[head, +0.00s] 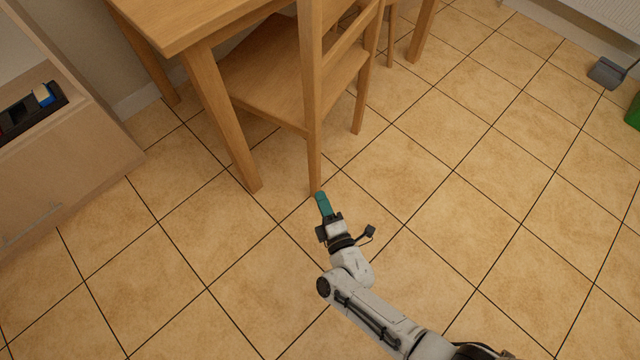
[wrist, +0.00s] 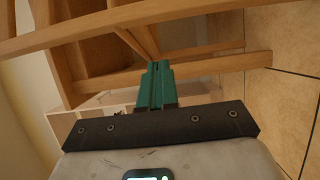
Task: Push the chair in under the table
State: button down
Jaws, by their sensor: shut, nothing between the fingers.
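The wooden chair (head: 285,75) stands upright at the near side of the wooden table (head: 210,22), its seat partly beneath the tabletop. Its backrest faces my side. My gripper (head: 322,200), with teal fingers, is shut and empty, low in front of the chair's near back leg (head: 315,150). In the head view the fingertips overlap the foot of that leg; I cannot tell whether they touch. In the wrist view the gripper (wrist: 156,75) points at wooden bars and legs of the furniture (wrist: 110,45).
A table leg (head: 225,120) stands left of the chair. A wooden cabinet (head: 60,150) with a dark tray (head: 30,112) is at the left. A second chair's leg shows behind. A grey dustpan-like object (head: 606,73) lies far right.

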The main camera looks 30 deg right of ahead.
jog(key=shift+w+d+b, duration=0.65)
jog(key=shift+w+b, duration=0.25)
jog(key=shift+w, duration=1.05)
jog(key=shift+w+d+b, duration=0.65)
jog(key=shift+w+b, duration=0.2)
jog(key=shift+w, duration=1.05)
jog(key=shift+w+d+b, duration=0.65)
jog(key=shift+w+b, duration=0.25)
jog(key=shift+w, duration=1.05)
jog(key=w+d+b, duration=0.1)
jog(key=d, duration=0.1)
jog(key=w+d, duration=0.2)
jog(key=shift+w+d+b, duration=0.15)
jog(key=shift+w+b, duration=0.1)
jog(key=shift+b, duration=0.15)
jog(key=shift+s, duration=0.1)
